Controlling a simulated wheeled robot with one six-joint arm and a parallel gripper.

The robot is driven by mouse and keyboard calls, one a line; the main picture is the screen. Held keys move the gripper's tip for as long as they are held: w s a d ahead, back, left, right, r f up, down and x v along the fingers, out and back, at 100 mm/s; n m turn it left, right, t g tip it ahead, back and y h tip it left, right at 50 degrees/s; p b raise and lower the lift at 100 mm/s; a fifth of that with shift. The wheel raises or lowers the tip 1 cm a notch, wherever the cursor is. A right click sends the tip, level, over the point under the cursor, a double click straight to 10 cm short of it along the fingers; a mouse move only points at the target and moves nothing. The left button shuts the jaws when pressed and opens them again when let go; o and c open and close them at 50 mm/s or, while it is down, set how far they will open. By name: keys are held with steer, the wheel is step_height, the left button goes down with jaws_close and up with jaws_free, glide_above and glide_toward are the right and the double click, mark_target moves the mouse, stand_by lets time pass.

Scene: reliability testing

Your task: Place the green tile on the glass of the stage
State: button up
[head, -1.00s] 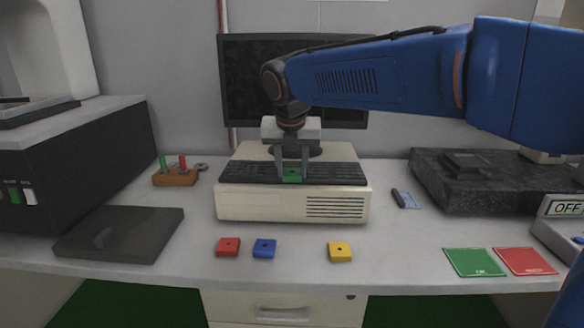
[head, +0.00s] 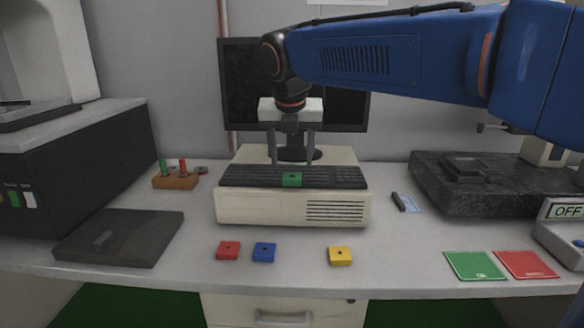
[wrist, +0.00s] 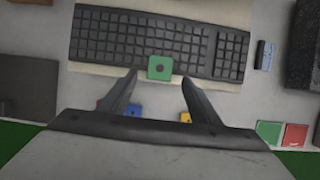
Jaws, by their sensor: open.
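The green tile (head: 291,180), a small square with a dark centre hole, lies on the front edge of the black keyboard (head: 240,176) on top of a beige computer case. My gripper (head: 291,162) is open and empty, its two fingers above the tile and apart from it. In the wrist view the green tile (wrist: 159,68) shows beyond and between the spread fingertips of my gripper (wrist: 159,78). I cannot make out a stage glass for certain; a dark plate (head: 38,112) on the machine at the far left is partly cut off.
Red (head: 228,250), blue (head: 264,252) and yellow (head: 340,256) tiles lie on the desk in front of the case. A dark flat plate (head: 120,238) lies left, a granite block (head: 470,190) right. Green (head: 474,265) and red (head: 526,264) mats lie front right. A monitor stands behind.

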steer(key=v, duration=0.6)
steer(key=s+d+f+m, duration=0.35)
steer(key=d+m, duration=0.35)
steer(key=d, duration=0.3)
steer(key=s+d+f+m, duration=1.5)
steer(key=d+m, duration=0.2)
steer(key=m, duration=0.3)
steer(key=shift+s, duration=0.2)
steer(key=shift+o, duration=0.5)
steer(key=s+d+f+m, duration=0.3)
steer(key=s+f+m, duration=0.3)
steer(key=f+m, duration=0.2)
steer(key=shift+s+f+m, duration=0.2)
steer(key=shift+s+m, duration=0.1)
steer(key=shift+s, duration=0.1)
steer(key=w+a+r+m+g+y, duration=0.2)
steer(key=w+a+r+m, duration=0.8)
steer(key=w+r, duration=0.55)
steer(key=w+a+r+m+g+y, duration=0.25)
steer(key=w+a+r+m, duration=0.55)
steer(key=w+a+r, duration=0.6)
glide_toward(296, 176)
steer(key=x, duration=0.2)
steer(key=shift+s+a+f, duration=0.15)
steer(key=shift+s+f, duration=0.1)
steer(key=shift+s, duration=0.05)
steer(key=shift+w+x, duration=0.2)
steer(key=shift+x, duration=2.45)
